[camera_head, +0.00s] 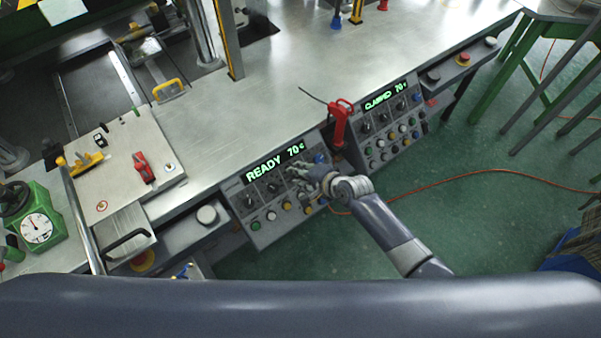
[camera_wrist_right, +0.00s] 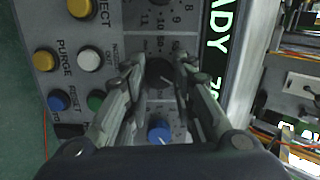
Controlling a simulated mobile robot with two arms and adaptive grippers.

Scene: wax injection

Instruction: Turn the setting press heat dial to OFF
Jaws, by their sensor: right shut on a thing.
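My right gripper (camera_head: 298,172) reaches in from the lower right to the control panel (camera_head: 238,191) whose green display (camera_head: 275,161) reads READY 70. In the right wrist view my right gripper (camera_wrist_right: 160,72) has its fingers closed on either side of a black dial (camera_wrist_right: 160,76) with a pale pointer mark. Printed scale marks surround the dial, but its name and OFF mark are not readable. A blue knob (camera_wrist_right: 158,131) sits just below it, between the gripper's finger bases. My left gripper is not in view.
A red-handled tool (camera_head: 340,122) sits between the panels. Several push buttons, such as a yellow one (camera_wrist_right: 81,7), lie beside the dial. An orange cable (camera_head: 470,173) crosses the green floor.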

